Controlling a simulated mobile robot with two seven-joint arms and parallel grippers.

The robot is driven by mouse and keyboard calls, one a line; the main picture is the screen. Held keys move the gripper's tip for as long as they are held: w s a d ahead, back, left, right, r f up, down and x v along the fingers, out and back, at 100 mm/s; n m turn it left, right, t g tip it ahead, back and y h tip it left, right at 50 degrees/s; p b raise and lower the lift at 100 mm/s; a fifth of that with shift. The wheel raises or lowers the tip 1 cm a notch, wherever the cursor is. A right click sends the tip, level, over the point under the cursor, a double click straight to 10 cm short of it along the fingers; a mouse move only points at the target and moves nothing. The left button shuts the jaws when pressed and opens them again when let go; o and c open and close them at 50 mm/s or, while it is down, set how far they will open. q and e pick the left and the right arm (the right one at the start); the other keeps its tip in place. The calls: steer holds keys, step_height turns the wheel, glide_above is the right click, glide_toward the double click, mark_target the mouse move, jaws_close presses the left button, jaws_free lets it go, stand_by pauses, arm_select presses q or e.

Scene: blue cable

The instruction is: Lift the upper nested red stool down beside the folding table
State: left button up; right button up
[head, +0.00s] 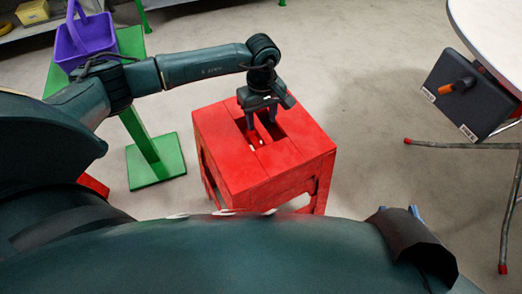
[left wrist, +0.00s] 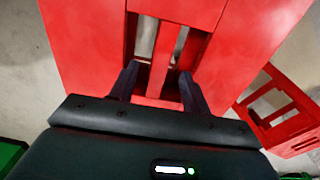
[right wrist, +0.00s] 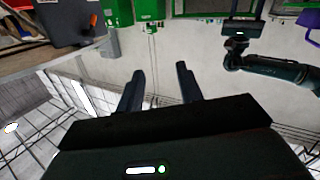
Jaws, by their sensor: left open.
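A red stool (head: 250,165) with two slots in its seat stands upright on the floor in the middle of the head view. I cannot clearly tell its legs from those of a stool nested beneath. My left gripper (head: 263,138) points down at the seat, open, its fingertips at the slots on either side of the central bar. The left wrist view shows its fingers (left wrist: 158,85) apart there. The folding table (head: 490,30), with a pale top and metal legs, stands at the right. My right gripper (right wrist: 160,85) is open and empty in the right wrist view.
A green stand (head: 155,165) with a purple basket (head: 85,38) is at the left. Another red frame (left wrist: 278,112) shows right in the left wrist view. A dark panel (head: 470,92) hangs at the table's edge. Floor between stool and table is clear, except for a table leg.

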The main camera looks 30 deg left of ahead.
mark_target(261, 127)
arm_select(q)
step_height(261, 127, down, 3)
steer(key=shift+r, duration=0.15)
steer(key=f, duration=0.1)
steer(key=f+b, duration=0.1)
steer(key=f, duration=0.1)
steer(key=f+b, duration=0.1)
steer(key=shift+w+a+f, duration=0.1)
steer(key=shift+a+f, duration=0.15)
steer(key=shift+a, duration=0.05)
steer(key=shift+f, duration=0.25)
arm_select(e)
steer(key=shift+s+a+n+t+y, duration=0.15)
steer(key=shift+a+n+t+y, duration=0.45)
steer(key=shift+y, duration=0.3)
steer(key=shift+d, duration=0.1)
arm_select(q)
jaws_close()
steer(key=shift+w+r, duration=0.1)
steer(key=shift+r, duration=0.1)
arm_select(e)
steer(key=shift+r, duration=0.1)
